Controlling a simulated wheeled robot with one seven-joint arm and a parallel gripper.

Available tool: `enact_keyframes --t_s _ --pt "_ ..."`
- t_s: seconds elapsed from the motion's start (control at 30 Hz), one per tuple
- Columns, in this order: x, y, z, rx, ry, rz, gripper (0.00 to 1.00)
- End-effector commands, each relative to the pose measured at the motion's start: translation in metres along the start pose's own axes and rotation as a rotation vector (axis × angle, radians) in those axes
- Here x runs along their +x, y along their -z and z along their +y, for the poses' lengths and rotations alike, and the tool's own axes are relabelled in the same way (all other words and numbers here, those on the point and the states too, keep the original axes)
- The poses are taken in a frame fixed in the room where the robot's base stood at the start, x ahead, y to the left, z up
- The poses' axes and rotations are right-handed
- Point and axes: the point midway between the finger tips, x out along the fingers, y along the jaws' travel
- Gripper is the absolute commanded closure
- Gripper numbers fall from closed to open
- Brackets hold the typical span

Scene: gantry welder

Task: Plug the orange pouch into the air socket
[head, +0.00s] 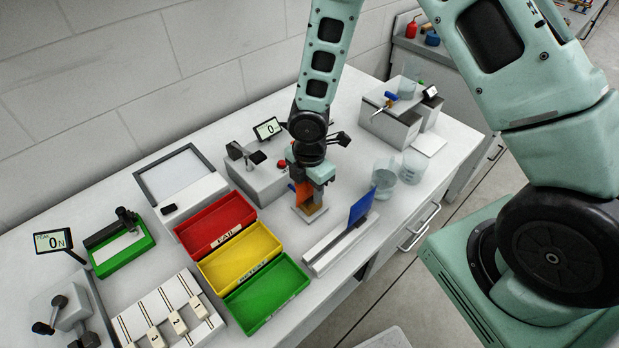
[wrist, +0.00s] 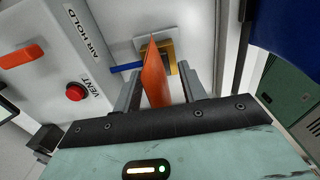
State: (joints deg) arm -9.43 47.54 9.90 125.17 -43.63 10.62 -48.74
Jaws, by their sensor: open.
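The orange pouch (head: 302,194) stands upright at the grey air unit (head: 258,178), below my gripper (head: 313,190). In the wrist view the pouch (wrist: 155,78) rises between my two open fingers (wrist: 160,85), with a gap on its right side; contact on the left cannot be told. A yellow-brass block (wrist: 170,56) on a pale plate sits at the pouch's far end, with a blue tube (wrist: 126,67) at its left. The block looks like the air socket. The pouch hides part of it, so I cannot tell whether the pouch is seated in it.
The air unit carries a red button (wrist: 75,92) and "AIR HOLD" and "VENT" labels. Red (head: 214,223), yellow (head: 240,257) and green (head: 266,293) trays stand left. A blue pouch (head: 361,206) stands in a pale rail (head: 338,245). Clear beakers (head: 385,178) stand right.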

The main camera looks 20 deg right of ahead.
Motion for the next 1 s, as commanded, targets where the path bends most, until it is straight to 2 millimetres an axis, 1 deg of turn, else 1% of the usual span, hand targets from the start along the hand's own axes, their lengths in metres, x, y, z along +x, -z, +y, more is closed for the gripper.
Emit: enact_keyframes --t_s 0.07,0.17,0.27,0.6,0.7,0.83,1.0 --pt "-0.005 0.000 0.000 0.001 -0.001 0.001 0.58" --pt "-0.019 -0.001 0.001 0.003 -0.004 0.001 0.58" --pt "-0.039 -0.001 0.001 0.004 -0.006 0.000 0.58" --pt "-0.120 -0.001 0.001 0.002 -0.006 -0.001 0.58" --pt "-0.140 -0.001 0.001 0.004 -0.005 -0.001 0.58" --pt "-0.159 -0.001 0.001 0.002 -0.004 -0.001 0.58" --pt "-0.171 0.000 0.000 0.000 -0.002 0.000 0.58"
